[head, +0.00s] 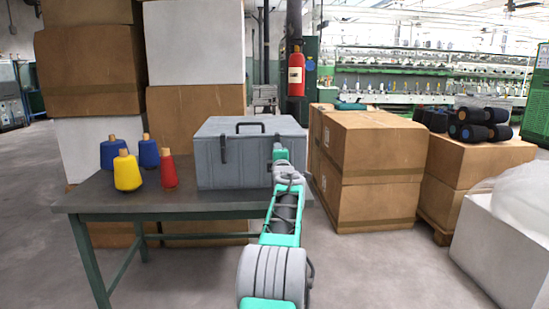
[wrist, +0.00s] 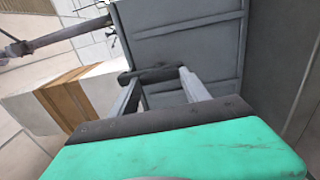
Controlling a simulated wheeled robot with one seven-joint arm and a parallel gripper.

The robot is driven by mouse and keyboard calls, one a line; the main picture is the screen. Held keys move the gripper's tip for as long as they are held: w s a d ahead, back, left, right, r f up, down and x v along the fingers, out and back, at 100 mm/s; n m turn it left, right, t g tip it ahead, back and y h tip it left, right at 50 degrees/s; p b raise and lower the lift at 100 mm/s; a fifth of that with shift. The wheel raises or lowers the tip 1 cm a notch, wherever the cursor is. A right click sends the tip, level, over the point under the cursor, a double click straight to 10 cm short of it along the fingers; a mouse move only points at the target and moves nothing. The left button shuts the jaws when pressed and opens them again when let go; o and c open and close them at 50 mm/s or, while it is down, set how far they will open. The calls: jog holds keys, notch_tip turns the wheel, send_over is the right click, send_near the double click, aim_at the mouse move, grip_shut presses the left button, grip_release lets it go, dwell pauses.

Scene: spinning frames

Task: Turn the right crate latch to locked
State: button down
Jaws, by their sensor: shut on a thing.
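The grey crate (head: 232,168) stands closed on the table, with a dark handle (head: 250,127) on its lid. Its left latch (head: 223,149) shows on the front as a narrow upright dark bar. The right latch is hidden behind my arm in the head view. In the wrist view, the right latch (wrist: 155,74) is a dark bar against the crate's grey wall (wrist: 190,42), spanning from one fingertip to the other. My gripper (wrist: 159,78) is shut on it, one finger at each end. The fingertips are hidden in the head view.
The dark table (head: 120,197) holds blue, yellow (head: 127,173) and red (head: 169,172) thread cones left of the crate. Cardboard boxes (head: 368,165) stand close on the right, others behind. A fire extinguisher (head: 296,72) hangs behind. Floor in front is clear.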

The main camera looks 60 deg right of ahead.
jog(key=c, duration=0.5)
grip_release()
jog(key=v, duration=0.7)
jog(key=shift+s+a+p, duration=0.25)
jog(key=shift+a+p, duration=0.1)
